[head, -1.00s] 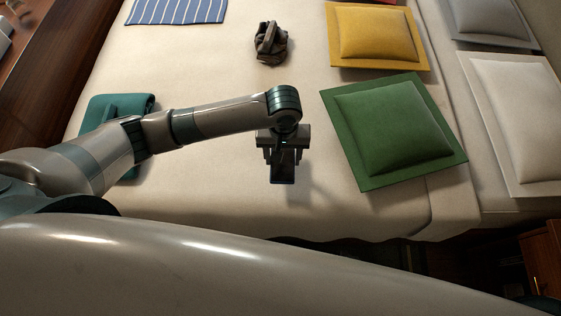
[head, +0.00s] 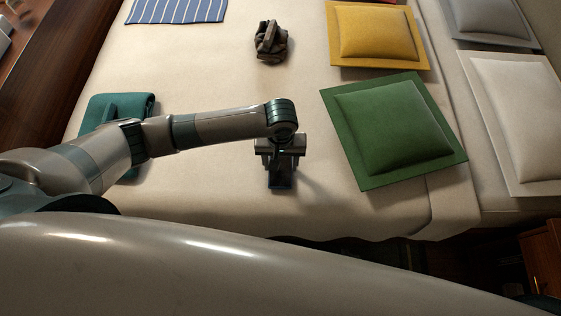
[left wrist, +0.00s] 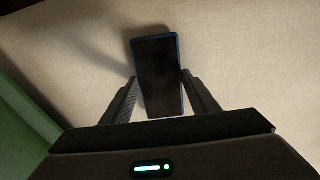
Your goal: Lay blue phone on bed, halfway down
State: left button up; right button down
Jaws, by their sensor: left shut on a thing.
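The blue phone (left wrist: 160,75) has a dark screen and a thin blue edge. In the left wrist view it sits between the two fingers of my left gripper (left wrist: 160,92), which is shut on it. In the head view my left gripper (head: 279,168) points down over the near part of the bed (head: 225,195), left of the green pillow, with the phone (head: 281,181) at its tips. The phone is low over the cream cover; I cannot tell whether it touches it. My right gripper is not in view.
A green pillow (head: 392,130) lies right of the gripper, a yellow one (head: 376,35) beyond it. A dark crumpled bag-like thing (head: 270,42) lies farther back. A folded teal cloth (head: 103,108) is partly behind my arm. The cover around the gripper is clear.

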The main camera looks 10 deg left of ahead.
aim_at(281, 167)
pick_arm(q)
jog(key=o, duration=1.2)
jog(key=shift+f, duration=0.1)
notch_tip(281, 167, up, 12)
dwell(0.8)
